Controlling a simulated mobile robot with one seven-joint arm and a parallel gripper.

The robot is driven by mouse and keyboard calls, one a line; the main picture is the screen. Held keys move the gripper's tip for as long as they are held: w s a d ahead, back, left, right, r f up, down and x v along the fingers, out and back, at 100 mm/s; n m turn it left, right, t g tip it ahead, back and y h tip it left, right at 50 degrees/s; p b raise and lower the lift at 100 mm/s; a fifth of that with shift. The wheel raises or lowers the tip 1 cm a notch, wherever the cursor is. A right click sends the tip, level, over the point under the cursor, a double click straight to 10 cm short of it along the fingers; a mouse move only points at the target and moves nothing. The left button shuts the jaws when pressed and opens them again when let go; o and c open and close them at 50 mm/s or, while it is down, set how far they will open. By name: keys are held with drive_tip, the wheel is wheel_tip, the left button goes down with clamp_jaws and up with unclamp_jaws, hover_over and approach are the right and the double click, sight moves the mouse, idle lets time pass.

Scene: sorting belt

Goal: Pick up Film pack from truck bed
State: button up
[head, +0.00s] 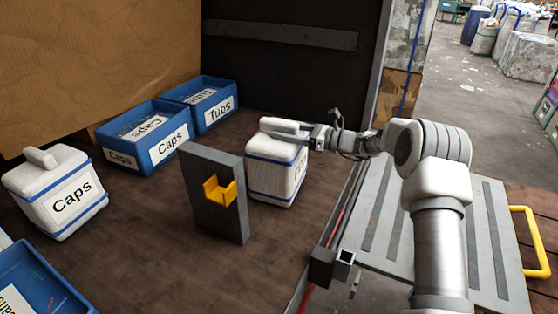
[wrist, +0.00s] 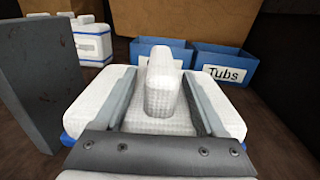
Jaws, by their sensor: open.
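A white pack with blue straps (head: 272,178) stands upright on the brown truck bed (head: 150,215), right of the middle. Its side label is turned too far to read, so I cannot confirm it is the Film pack. Its top also fills the middle of the wrist view (wrist: 215,92), with a raised white handle (wrist: 163,85). My gripper (head: 293,135) is at the pack's top, reaching in from the right. In the wrist view, my open gripper (wrist: 160,78) has one finger on each side of the handle. Contact with the handle is not clear.
A grey upright panel with a yellow holder (head: 220,192) stands just left of the pack. Another white pack, labelled Caps (head: 62,205), stands at far left. Blue bins marked Caps (head: 168,152) and Tubs (head: 215,112) sit behind. A dark wall (head: 290,75) closes the back.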

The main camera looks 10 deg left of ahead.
clamp_jaws()
idle(1.2)
drive_tip(key=shift+r, duration=0.2)
